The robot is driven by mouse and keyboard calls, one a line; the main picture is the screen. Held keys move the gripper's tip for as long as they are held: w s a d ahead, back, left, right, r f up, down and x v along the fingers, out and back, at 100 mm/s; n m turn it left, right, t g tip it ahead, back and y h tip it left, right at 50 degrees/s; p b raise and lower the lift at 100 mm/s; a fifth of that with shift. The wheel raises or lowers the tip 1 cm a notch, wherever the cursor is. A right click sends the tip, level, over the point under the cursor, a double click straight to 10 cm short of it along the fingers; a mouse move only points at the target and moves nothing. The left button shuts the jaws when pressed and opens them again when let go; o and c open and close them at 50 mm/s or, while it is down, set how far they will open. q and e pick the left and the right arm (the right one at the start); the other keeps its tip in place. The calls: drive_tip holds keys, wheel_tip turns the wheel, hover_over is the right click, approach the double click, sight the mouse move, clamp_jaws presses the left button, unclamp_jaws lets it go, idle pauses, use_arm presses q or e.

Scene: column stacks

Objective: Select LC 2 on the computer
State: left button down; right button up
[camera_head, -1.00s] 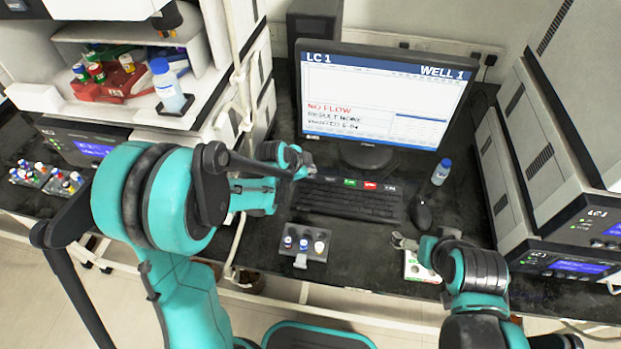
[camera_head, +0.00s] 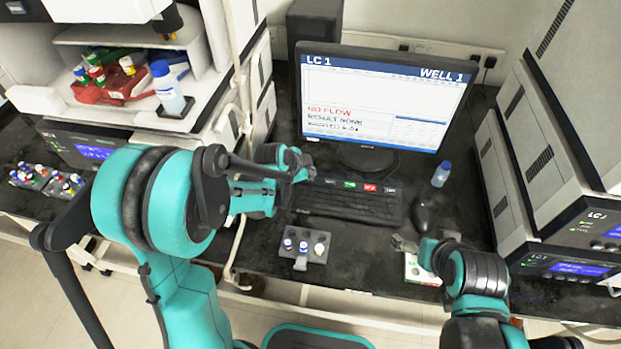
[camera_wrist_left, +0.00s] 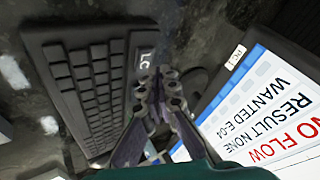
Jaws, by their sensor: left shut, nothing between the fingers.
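The computer monitor (camera_head: 400,85) stands at the back of the bench. Its screen reads LC 1, WELL 1, NO FLOW, RESULT NONE; the wrist view (camera_wrist_left: 275,125) also shows WANTED E-04. The black keyboard (camera_head: 350,203) lies before it, with a row of grey, green and red labelled keys at its back edge. A key marked LC (camera_wrist_left: 145,57) shows just beyond my left fingertips. My left gripper (camera_head: 306,168) is shut and empty, near the keyboard's back left corner; contact cannot be told. My right gripper (camera_head: 404,243) is beside the white-and-green block (camera_head: 420,272); its jaw state is unclear.
A mouse (camera_head: 422,214) and blue-capped bottle (camera_head: 441,174) stand right of the keyboard. A small vial rack (camera_head: 305,246) lies in front of it. Instrument stacks (camera_head: 565,150) flank the bench at right, and a cabinet (camera_head: 130,115) at left.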

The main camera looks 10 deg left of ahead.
sight(310, 180)
use_arm(q)
drive_tip(key=shift+f, duration=0.1)
drive_tip(key=shift+f+b, duration=0.35)
drive_tip(key=shift+b, duration=0.1)
drive_tip(key=shift+f, duration=0.35)
idle(0.7)
drive_tip(key=shift+r, duration=0.15)
drive_tip(key=shift+r+p, duration=0.5)
drive_tip(key=shift+r, duration=0.2)
drive_tip(key=shift+r, duration=0.1)
wheel_tip(310, 180, up, 5)
drive_tip(key=p, duration=0.4)
